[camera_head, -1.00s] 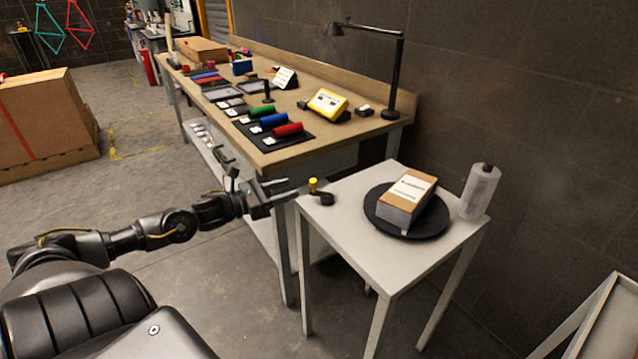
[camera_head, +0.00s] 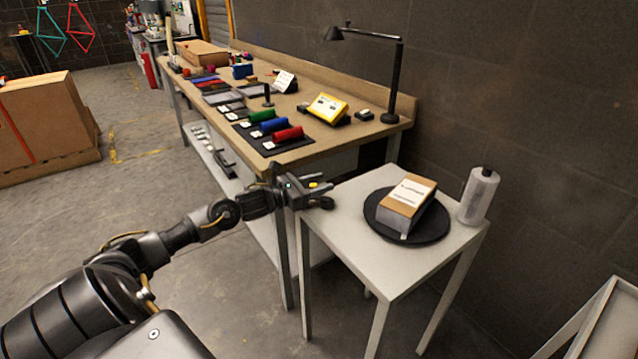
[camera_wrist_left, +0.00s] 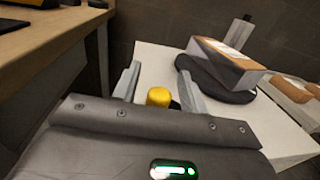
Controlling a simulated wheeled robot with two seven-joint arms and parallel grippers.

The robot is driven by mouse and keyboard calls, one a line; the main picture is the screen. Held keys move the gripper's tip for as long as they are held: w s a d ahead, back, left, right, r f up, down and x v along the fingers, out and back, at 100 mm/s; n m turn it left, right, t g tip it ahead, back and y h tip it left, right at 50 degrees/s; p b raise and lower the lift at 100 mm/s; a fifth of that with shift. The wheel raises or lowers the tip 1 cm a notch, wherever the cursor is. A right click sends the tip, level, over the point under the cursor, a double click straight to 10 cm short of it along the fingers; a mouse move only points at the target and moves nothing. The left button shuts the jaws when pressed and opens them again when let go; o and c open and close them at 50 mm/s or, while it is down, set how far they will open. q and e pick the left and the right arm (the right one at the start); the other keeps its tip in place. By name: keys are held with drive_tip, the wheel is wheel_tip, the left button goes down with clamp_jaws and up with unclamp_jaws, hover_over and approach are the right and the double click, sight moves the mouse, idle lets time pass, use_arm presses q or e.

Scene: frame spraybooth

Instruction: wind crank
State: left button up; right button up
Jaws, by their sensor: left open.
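The crank (camera_head: 326,203) is a small dark arm with a yellow knob (camera_head: 313,185) at the near left corner of the small white table (camera_head: 355,250). My left gripper (camera_head: 318,190) is at the crank, its open fingers on either side of the yellow knob. In the left wrist view the knob (camera_wrist_left: 159,97) stands between the two grey fingers, with a gap on both sides. The crank's dark arm is mostly hidden there. A round black turntable (camera_head: 432,228) on the table carries a cardboard box (camera_head: 407,204) with a white label. My right gripper is out of view.
A long workbench (camera_head: 330,148) with coloured rolls, a yellow device (camera_head: 327,108) and a black lamp (camera_head: 395,80) stands close beyond my left gripper. A dark wall closes off the back.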

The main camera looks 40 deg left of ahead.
use_arm(q)
drive_tip(key=shift+w, duration=0.1)
drive_tip(key=shift+c, duration=0.4)
clamp_jaws()
drive_tip(key=shift+y, duration=0.3)
